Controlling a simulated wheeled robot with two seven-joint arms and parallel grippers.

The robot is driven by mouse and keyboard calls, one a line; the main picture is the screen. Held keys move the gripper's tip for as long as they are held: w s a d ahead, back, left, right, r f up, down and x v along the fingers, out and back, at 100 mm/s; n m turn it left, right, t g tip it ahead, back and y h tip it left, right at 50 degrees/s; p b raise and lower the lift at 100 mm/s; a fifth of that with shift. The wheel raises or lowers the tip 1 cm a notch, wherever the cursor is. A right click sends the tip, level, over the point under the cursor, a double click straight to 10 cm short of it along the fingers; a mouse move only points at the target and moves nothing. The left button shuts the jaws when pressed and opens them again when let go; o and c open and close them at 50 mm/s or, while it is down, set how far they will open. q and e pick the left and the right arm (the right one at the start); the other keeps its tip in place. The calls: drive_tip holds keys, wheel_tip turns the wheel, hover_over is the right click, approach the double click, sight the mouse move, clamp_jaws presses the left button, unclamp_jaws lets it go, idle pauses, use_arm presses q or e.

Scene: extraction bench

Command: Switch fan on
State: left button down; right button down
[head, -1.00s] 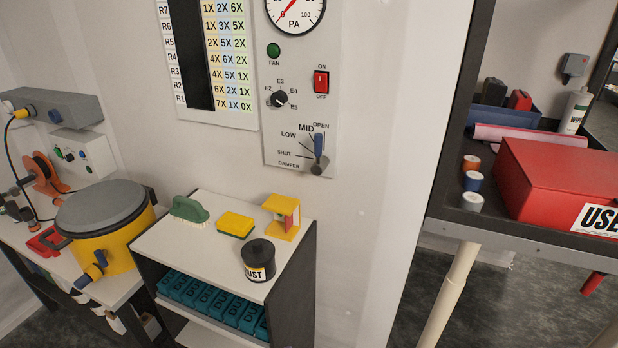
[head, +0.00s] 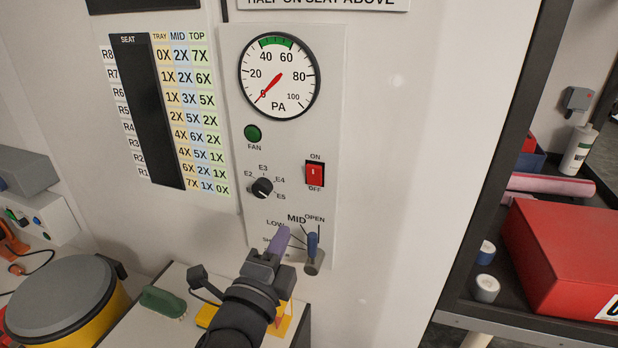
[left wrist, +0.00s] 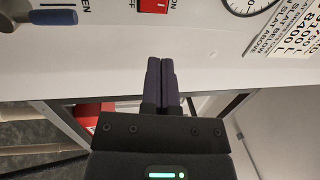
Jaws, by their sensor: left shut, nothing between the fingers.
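The red fan switch (head: 314,174) is on the wall panel (head: 236,60), between the labels ON above and OFF below. It also shows at the top of the left wrist view (left wrist: 153,5), partly cut off. The round green FAN lamp (head: 253,133) sits to its left and looks dark. My left gripper (head: 280,238) is shut and empty, in front of the panel's lower part, below and left of the switch and apart from it. In the left wrist view its fingers (left wrist: 161,82) are together. My right gripper is not in view.
The damper lever (head: 312,246) with a blue grip is just right of my gripper. The selector knob (head: 262,187) and the gauge (head: 279,76), its needle near 0, are above. A red box (head: 565,262) lies on the right-hand shelf. Below left is a yellow pot (head: 75,322).

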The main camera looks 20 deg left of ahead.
sight(314, 172)
use_arm(q)
drive_tip(key=w, duration=0.4)
drive_tip(key=w+r, duration=0.1)
drive_tip(key=w, duration=0.4)
drive_tip(key=w+r+p, duration=0.1)
drive_tip(key=w, duration=0.3)
drive_tip(key=shift+w+d, duration=0.2)
drive_tip(key=shift+w, duration=0.15)
drive_tip(key=shift+r, duration=0.1)
